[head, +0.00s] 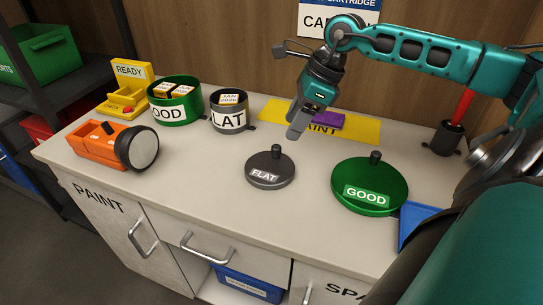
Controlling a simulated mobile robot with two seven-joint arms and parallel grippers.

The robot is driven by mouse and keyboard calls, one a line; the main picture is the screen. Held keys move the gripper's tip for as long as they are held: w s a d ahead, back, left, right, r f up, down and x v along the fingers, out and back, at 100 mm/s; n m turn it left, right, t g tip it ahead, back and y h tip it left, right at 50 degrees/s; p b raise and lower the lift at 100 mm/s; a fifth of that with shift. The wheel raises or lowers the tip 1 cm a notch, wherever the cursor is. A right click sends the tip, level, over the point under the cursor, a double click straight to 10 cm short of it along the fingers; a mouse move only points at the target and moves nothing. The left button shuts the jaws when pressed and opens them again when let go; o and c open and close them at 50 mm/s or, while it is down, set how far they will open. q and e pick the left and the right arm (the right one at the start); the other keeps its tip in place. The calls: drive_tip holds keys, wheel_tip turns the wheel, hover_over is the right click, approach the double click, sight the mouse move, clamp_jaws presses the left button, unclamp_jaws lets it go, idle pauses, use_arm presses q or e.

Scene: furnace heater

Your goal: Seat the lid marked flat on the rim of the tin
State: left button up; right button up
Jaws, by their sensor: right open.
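The dark grey lid marked FLAT (268,171) lies on the bench top at the middle, with a black knob upright on it. The dark grey tin (229,121) stands behind it to the left, its label partly read as "LAT". The tin has no lid on it, and a small tag marked with a date stands up inside. My right gripper (296,131) hangs above and behind the FLAT lid, a little to its right and apart from it. It is empty and its fingers point down. My left gripper is not in view.
A green lid marked GOOD (369,187) lies right of the FLAT lid. A green tin (175,108) holding small boxes stands left of the grey tin. An orange lamp (105,146) sits front left. A yellow mat (364,130) bears a purple block. Bench around the FLAT lid is clear.

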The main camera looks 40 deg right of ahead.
sight(278, 146)
drive_tip(key=shift+x, duration=3.65)
drive_tip(key=shift+w+a+r, duration=0.1)
drive_tip(key=shift+a+r, duration=0.05)
drive_tip(key=shift+a, duration=0.05)
drive_tip(key=shift+c, duration=0.2)
clamp_jaws()
